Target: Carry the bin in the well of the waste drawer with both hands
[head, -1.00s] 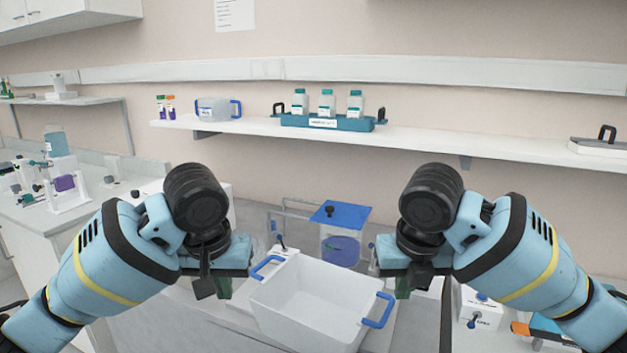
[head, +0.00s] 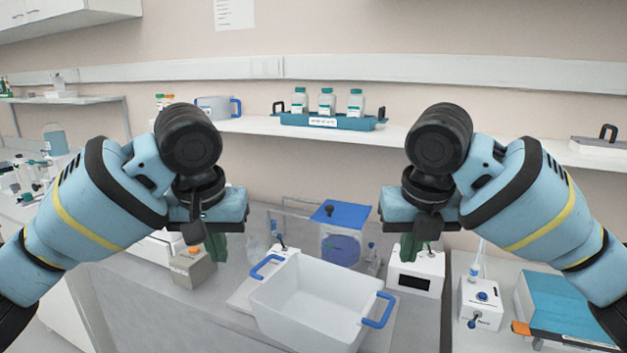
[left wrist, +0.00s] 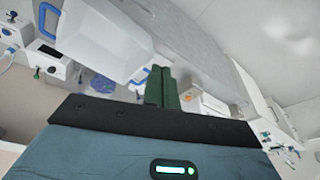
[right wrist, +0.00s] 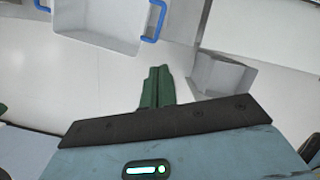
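The bin (head: 318,300) is a white, open-topped, empty tub in the lower middle of the head view, with a blue handle (head: 267,267) at its left end and another blue handle (head: 378,311) at its right end. It also shows in the left wrist view (left wrist: 105,35) and right wrist view (right wrist: 95,18). My left gripper (head: 217,248) is up and left of the bin, apart from it. My right gripper (head: 408,247) is up and right of it, also apart. Both pairs of green fingers look closed together and empty. I cannot make out the drawer's well around the bin.
A blue-topped device (head: 343,235) stands behind the bin. A white box with a dark display (head: 416,273) is below my right gripper, and a beige box (head: 194,268) is below my left. A wall shelf (head: 450,142) carries a teal bottle rack (head: 328,122).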

